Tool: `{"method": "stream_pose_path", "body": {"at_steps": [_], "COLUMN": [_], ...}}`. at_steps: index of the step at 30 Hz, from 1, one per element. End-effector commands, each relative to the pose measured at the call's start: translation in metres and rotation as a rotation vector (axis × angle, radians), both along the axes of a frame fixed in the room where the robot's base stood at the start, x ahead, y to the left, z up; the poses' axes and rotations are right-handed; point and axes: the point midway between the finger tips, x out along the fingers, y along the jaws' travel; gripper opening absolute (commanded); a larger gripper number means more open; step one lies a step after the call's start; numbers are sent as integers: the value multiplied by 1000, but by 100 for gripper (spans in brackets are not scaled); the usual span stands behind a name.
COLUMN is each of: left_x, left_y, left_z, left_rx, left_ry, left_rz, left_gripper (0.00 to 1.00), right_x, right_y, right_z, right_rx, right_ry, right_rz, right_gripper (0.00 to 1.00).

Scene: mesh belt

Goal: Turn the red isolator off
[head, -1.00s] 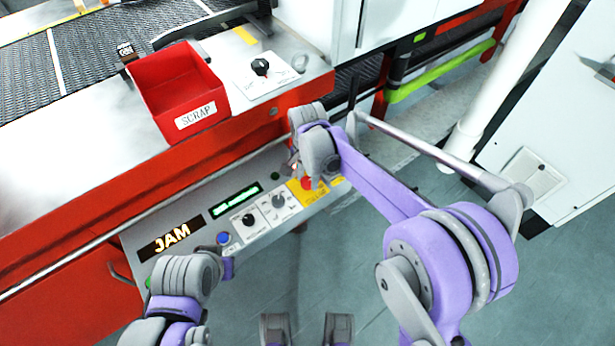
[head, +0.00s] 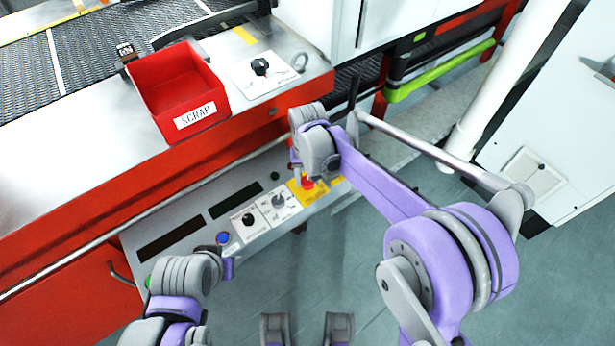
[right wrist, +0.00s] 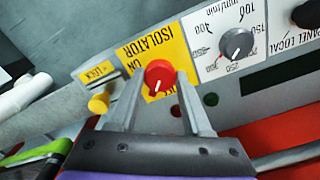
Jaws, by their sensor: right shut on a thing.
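The red isolator knob (right wrist: 158,74) sits on a yellow plate marked ISOLATOR (right wrist: 175,54) in the right wrist view. It also shows in the head view (head: 308,183), at the right end of the control panel. My right gripper (right wrist: 160,88) has a finger on each side of the knob and is shut on it. A pale line shows on the knob's face, and the fingers cover part of the plate's lettering. In the head view my right gripper (head: 299,172) is mostly behind its wrist. My left gripper (head: 228,265) is low at the left; its fingers are unclear.
A speed dial (right wrist: 236,43) and a yellow lock part (right wrist: 99,103) flank the isolator. The sloping panel has two dark displays (head: 170,240) and a blue button (head: 223,238). A red scrap bin (head: 180,92) stands on the ledge above. Open floor lies in front.

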Motion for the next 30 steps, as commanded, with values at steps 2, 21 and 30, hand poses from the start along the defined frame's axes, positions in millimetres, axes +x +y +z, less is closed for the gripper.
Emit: {"method": "stream_pose_path", "body": {"at_steps": [2,21,30], "left_x": [0,0,0], "left_y": [0,0,0], "left_z": [0,-3,-4], "left_rx": [0,0,0], "left_ry": [0,1,1], "left_rz": [0,0,0], "left_gripper": [50,50,50], "right_x": [0,0,1], "right_y": [0,0,-1], "right_z": [0,0,1], "right_rx": [0,0,0], "right_ry": [0,-1,-1], "right_rz": [72,597,704], "right_gripper": [0,0,0]}}
